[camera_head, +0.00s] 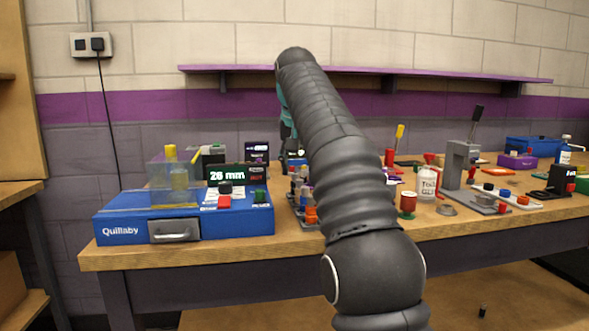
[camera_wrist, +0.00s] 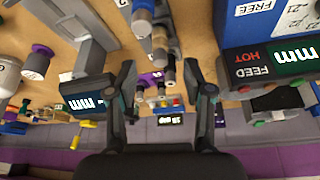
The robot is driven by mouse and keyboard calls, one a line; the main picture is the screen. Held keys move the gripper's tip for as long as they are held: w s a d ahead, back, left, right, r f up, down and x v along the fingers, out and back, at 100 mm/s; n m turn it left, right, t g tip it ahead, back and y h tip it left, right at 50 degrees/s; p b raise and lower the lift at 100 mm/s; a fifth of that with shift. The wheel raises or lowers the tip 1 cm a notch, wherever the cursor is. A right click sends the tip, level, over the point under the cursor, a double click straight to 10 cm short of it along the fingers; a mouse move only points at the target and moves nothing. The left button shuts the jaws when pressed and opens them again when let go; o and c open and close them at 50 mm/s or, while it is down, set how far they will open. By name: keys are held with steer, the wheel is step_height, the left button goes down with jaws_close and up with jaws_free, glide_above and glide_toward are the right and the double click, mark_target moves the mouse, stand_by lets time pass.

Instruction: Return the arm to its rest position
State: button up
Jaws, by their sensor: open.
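My arm (camera_head: 345,160) stretches from the lower middle of the head view up and over the workbench (camera_head: 480,217), with its bend in front of the wall. My gripper (camera_wrist: 160,78) shows in the wrist view with its two fingers spread apart and nothing held between them. In the head view the arm mostly hides the gripper; only a teal sliver shows beside the arm. In the wrist view, which looks upside down, several small cylinders (camera_wrist: 160,40) on the bench appear in and above the gap between the fingers.
A blue Quillaby machine (camera_head: 120,228) stands at the bench's left end. Right of my arm are a white bottle (camera_head: 427,184), a red-topped spool (camera_head: 407,203) and a grey lever press (camera_head: 458,165). A purple shelf (camera_head: 430,75) runs along the wall behind.

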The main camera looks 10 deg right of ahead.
steer(key=s+f+n, duration=0.1)
steer(key=s+f, duration=0.4)
steer(key=s, duration=0.4)
steer(key=s+f, duration=0.6)
steer(key=s, duration=0.4)
steer(key=s+d+f+n+t+y, duration=0.1)
steer(key=s+f, duration=0.4)
steer(key=s, duration=0.5)
steer(key=shift+f+n, duration=0.3)
steer(key=shift+f, duration=0.1)
steer(key=s+f, duration=0.2)
steer(key=f, duration=0.1)
steer(key=s+f, duration=0.3)
steer(key=f, duration=0.1)
steer(key=s+f, duration=0.3)
steer(key=shift+f, duration=0.35)
steer(key=shift+c, duration=0.2)
